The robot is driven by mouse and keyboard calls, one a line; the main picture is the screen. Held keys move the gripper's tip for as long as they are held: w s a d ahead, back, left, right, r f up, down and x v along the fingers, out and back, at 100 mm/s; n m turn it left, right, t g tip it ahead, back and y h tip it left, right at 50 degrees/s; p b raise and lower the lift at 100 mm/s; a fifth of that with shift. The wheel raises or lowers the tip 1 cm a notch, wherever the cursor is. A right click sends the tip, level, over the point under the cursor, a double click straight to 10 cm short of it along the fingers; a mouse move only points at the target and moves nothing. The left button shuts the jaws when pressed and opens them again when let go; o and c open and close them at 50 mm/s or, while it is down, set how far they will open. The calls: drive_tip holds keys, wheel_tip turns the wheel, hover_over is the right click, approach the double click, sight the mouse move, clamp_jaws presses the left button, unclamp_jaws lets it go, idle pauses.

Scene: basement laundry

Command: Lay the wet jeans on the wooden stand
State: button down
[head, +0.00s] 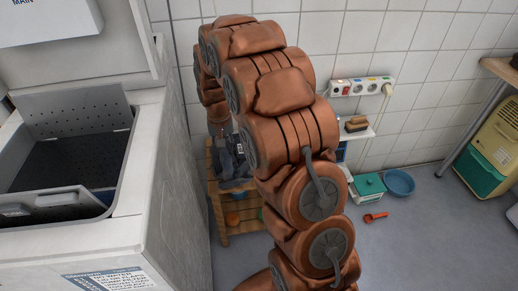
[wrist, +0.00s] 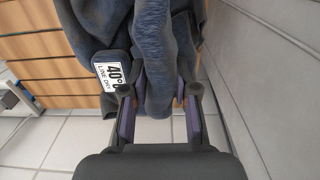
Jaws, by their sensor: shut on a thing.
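The wet jeans, dark blue-grey cloth, hang bunched at the wooden stand in the head view (head: 231,167); they also fill the top middle of the wrist view (wrist: 158,45). A tag reading 40° and line dry shows on them. My gripper (wrist: 158,92) is shut on a fold of the jeans between its two fingers. The wooden stand (head: 215,188) is a low slatted rack, partly hidden behind my arm; its slats (wrist: 45,68) show left of and behind the cloth in the wrist view. I cannot tell how much cloth weight rests on the slats.
A white top-loading machine (head: 180,165) with its lid up stands left of the stand. The tiled wall is behind. A green-lidded box (head: 368,186), a blue basin (head: 399,182) and a red-orange item (head: 376,217) lie on the floor at right. Front-right floor is clear.

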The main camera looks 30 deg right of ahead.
drive_tip(key=shift+w+d+f+b, duration=0.35)
drive_tip(key=shift+d+f+b, duration=0.35)
drive_tip(key=shift+d, duration=1.65)
drive_tip(key=shift+w+d+f+b, duration=0.4)
drive_tip(key=shift+d+f, duration=0.45)
drive_tip(key=shift+d, duration=1.55)
drive_tip(key=shift+w+d+f+b, duration=0.3)
drive_tip(key=shift+d+f+b, duration=0.4)
drive_tip(key=shift+d, duration=1.65)
drive_tip(key=shift+f, duration=0.2)
drive_tip(key=c, duration=0.9)
unclamp_jaws()
